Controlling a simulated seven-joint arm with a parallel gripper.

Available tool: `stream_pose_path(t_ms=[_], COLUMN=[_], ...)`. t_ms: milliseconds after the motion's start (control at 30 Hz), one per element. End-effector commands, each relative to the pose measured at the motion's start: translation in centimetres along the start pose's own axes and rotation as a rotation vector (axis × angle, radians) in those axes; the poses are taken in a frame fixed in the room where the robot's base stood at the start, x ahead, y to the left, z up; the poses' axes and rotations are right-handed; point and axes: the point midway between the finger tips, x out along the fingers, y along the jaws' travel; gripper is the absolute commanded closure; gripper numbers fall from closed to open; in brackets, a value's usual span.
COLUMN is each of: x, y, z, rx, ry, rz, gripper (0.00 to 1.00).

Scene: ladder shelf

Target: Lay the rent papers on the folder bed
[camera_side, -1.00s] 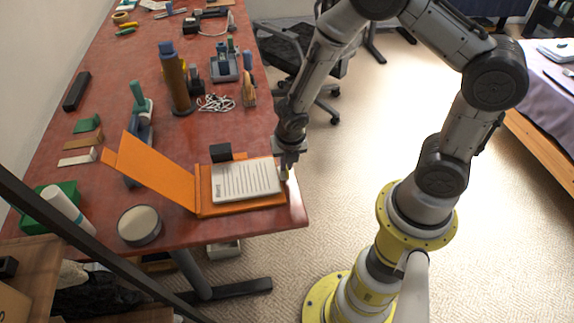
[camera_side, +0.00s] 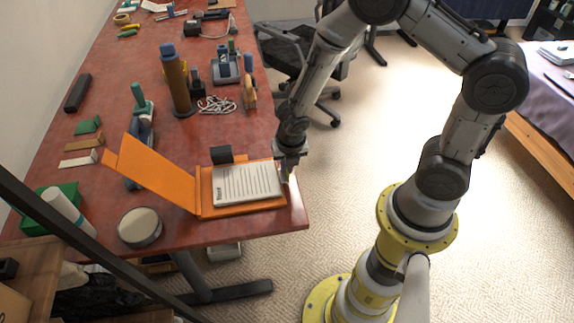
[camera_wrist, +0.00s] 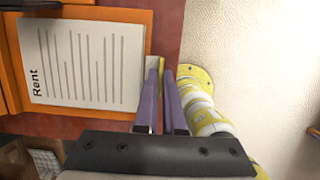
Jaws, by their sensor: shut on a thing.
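The rent papers (camera_side: 247,183), a white lined stack marked "Rent", are over the orange folder bed (camera_side: 205,208), flat and nearly square to it. The papers also show in the wrist view (camera_wrist: 80,65), with orange folder (camera_wrist: 110,12) around them. The folder's cover (camera_side: 155,172) stands open, tilted up to the left. My gripper (camera_side: 287,178) is at the papers' right edge, pointing down. In the wrist view its fingers (camera_wrist: 162,75) are close together at a small yellowish tab (camera_wrist: 154,62) by that edge, shut on the papers. Any gap underneath is hidden.
A dark block (camera_side: 221,154) stands at the folder's back edge. A round tin (camera_side: 140,226) is in front of the cover. A brown cylinder (camera_side: 174,80) and white cable (camera_side: 216,105) are farther back. The red table's (camera_side: 297,213) right edge is close to my gripper.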

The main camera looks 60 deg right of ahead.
Motion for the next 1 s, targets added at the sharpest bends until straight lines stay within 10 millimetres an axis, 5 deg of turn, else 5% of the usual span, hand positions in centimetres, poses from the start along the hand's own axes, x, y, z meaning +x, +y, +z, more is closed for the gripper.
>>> stream_pose_path(t_ms=[500,700,1000], x=[0.48,0.46,0.43], y=[-0.01,0.0,-0.03], z=[-0.14,-0.13,-0.15], rx=[0.0,0.0,0.0], ry=[0.0,0.0,0.001], rz=[0.0,0.0,-0.001], gripper=[1.0,0.59,0.59])
